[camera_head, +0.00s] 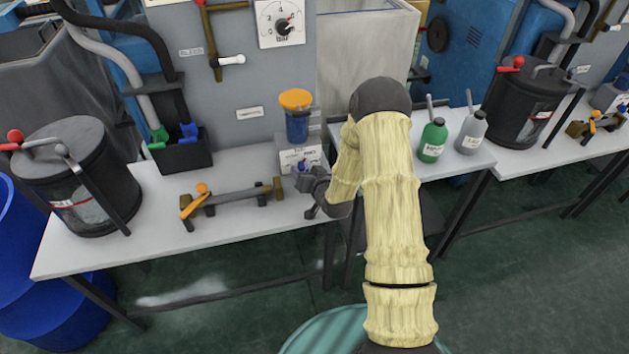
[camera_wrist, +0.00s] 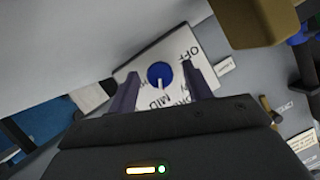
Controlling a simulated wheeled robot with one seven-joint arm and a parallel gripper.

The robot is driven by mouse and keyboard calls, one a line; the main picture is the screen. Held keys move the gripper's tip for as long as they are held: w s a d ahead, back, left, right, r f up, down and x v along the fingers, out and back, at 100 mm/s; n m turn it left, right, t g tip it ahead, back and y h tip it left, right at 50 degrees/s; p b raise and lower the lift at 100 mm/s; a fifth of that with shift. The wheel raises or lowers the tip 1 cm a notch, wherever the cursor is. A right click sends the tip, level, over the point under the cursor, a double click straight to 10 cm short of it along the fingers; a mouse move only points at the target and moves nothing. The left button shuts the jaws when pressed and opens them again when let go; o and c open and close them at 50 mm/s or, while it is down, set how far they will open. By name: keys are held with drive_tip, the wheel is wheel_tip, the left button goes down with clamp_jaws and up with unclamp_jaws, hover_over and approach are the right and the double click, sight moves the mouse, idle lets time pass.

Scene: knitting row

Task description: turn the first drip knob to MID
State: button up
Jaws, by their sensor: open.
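The drip knob is a round blue knob (camera_wrist: 160,76) with a pale pointer mark. In the wrist view the mark appears to point down the picture, towards the word MID. The knob sits on a white label plate (camera_wrist: 140,68) with OFF at upper right and MID below. My gripper (camera_wrist: 161,72) is open, with one finger on each side of the knob and a visible gap to each. In the head view my gripper (camera_head: 309,186) is at the front of the white drip box (camera_head: 312,155). The knob (camera_head: 302,167) shows there only as a small blue patch.
An orange-lidded blue jar (camera_head: 297,122) stands above the drip box. A valve pipe with an orange lever (camera_head: 235,197) lies left of my gripper on the white bench (camera_head: 110,240). Green (camera_head: 432,141) and grey (camera_head: 471,133) bottles stand right of my arm.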

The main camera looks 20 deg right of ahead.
drive_tip(key=p+v, duration=0.4)
drive_tip(key=v, duration=1.1)
drive_tip(key=shift+r, duration=0.2)
drive_tip(key=p+v, duration=0.2)
drive_tip(key=p, duration=0.2)
drive_tip(key=shift+f+p, duration=0.2)
drive_tip(key=shift+p, duration=0.2)
